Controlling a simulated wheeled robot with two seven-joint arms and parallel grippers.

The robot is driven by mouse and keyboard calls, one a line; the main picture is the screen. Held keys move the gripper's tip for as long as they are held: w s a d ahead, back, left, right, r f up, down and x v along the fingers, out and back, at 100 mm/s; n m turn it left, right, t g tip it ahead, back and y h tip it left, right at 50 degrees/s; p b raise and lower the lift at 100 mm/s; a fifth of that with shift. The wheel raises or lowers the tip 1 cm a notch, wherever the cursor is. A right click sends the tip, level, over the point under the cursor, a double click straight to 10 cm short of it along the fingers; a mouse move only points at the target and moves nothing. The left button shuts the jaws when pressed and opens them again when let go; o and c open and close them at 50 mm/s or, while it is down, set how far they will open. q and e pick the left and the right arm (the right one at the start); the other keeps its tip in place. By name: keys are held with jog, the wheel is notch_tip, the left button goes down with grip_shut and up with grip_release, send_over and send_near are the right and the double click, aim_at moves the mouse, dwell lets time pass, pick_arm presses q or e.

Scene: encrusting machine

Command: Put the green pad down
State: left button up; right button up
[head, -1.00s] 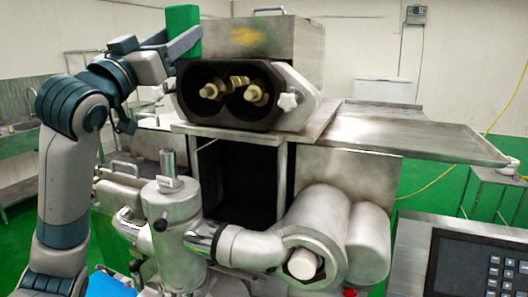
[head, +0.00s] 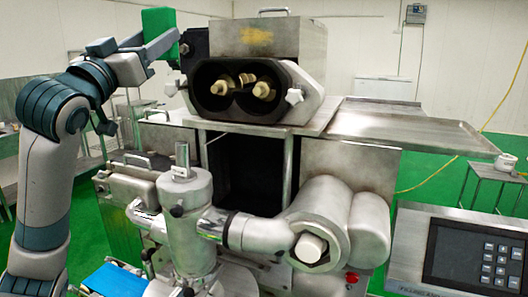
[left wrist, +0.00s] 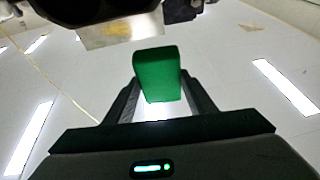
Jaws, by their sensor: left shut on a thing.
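The green pad (head: 160,33) is held up in the air at the upper left of the head view, to the left of the steel machine's top. My left gripper (head: 172,46) is shut on it. In the left wrist view the green pad (left wrist: 158,74) sits between the two fingers (left wrist: 158,96), with the ceiling behind it. In the head view one finger covers part of the pad. My right gripper is not in view.
The steel encrusting machine (head: 268,45) fills the middle, with two dark round openings at the front. A flat steel tray (head: 400,130) extends to the right and looks bare. A control panel (head: 468,262) stands at lower right. A blue belt (head: 112,280) shows at lower left.

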pick_arm(q)
jog(key=s+a+r+n+y, duration=0.1)
jog(key=s+a+n+y, duration=0.3)
jog(key=a, duration=0.8)
jog(key=s+a+r+n+y, duration=0.1)
jog(key=a+y, duration=0.6)
jog(key=a, duration=0.4)
jog(key=w+d+f+m+h, duration=0.1)
jog(key=d+f+h, duration=0.2)
jog(key=f, duration=0.8)
jog(key=w+d+f+m+h, duration=0.15)
jog(key=d+f, duration=0.25)
jog(key=f, duration=0.7)
jog(key=w+d+f+m+h, duration=0.1)
jog(key=w+d+f+h, duration=0.15)
jog(key=f, duration=0.85)
jog(key=s+d+f+m+g+h, duration=0.15)
jog(key=s+d+f+h, duration=0.25)
jog(key=s+f, duration=0.75)
jog(key=s+d+f+m+t+h, duration=0.1)
jog(key=s+d+f+m+h, duration=0.15)
jog(key=s+f, duration=0.95)
jog(key=shift+d+f+n+t+y, duration=0.7)
jog(key=shift+d+n+y, duration=2.15)
jog(key=shift+d+y, duration=1.25)
jog(key=shift+y, duration=0.45)
jog(key=f+b, duration=0.3)
jog(key=w+f+b, duration=0.1)
jog(key=f+b, duration=0.1)
jog(key=shift+a, duration=0.1)
